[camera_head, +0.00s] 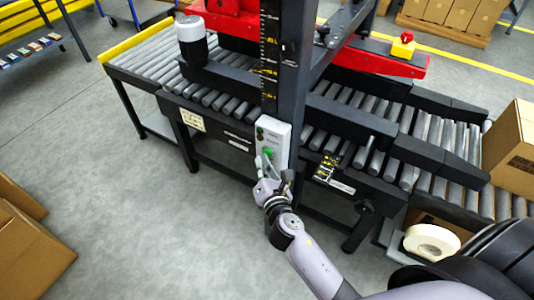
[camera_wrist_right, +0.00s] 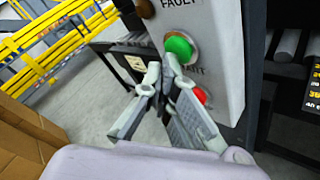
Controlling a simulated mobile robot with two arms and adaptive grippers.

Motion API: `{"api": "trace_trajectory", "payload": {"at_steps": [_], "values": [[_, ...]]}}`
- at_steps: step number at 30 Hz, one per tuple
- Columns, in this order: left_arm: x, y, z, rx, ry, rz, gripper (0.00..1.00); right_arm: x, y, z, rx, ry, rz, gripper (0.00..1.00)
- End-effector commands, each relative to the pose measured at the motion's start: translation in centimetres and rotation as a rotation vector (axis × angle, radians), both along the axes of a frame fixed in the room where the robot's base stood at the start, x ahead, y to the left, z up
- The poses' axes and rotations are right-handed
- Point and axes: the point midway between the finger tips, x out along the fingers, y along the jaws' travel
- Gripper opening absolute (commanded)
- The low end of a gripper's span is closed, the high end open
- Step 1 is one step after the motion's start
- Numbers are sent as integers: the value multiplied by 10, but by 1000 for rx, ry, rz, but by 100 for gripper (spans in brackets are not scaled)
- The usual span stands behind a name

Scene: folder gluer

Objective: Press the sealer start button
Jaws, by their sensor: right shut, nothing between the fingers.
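The grey control box (camera_head: 273,140) is mounted on the dark upright post of the sealer. It carries a round green button (camera_wrist_right: 180,47), also visible in the head view (camera_head: 268,152). Above it a dim orange-brown lamp (camera_wrist_right: 145,8) sits by the word FAULT. A red button (camera_wrist_right: 200,95) is below, partly hidden by a finger. My right gripper (camera_wrist_right: 164,66) is shut and empty, its fingertips just in front of the green button's lower edge; I cannot tell whether they touch. It also shows in the head view (camera_head: 266,164). The lettering under the green button is partly covered.
The roller conveyor (camera_head: 135,65) runs behind the post. A cardboard box (camera_head: 513,145) sits on its right end, with a tape roll (camera_head: 432,240) below. Cardboard boxes (camera_head: 30,250) stand at the lower left. The floor (camera_head: 150,210) left of my arm is clear.

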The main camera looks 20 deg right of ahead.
Motion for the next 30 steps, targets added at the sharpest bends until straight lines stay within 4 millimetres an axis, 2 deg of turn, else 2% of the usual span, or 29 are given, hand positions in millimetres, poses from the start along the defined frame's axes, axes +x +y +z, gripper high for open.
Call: {"api": "trace_trajectory", "payload": {"at_steps": [13, 30], "values": [[0, 0, 1, 0, 0, 0, 0, 2, -3, 0, 0, -1, -1, 0], [0, 0, -1, 0, 0, 1, 0, -7, 8, 0, 0, 0, 0, 0]]}}
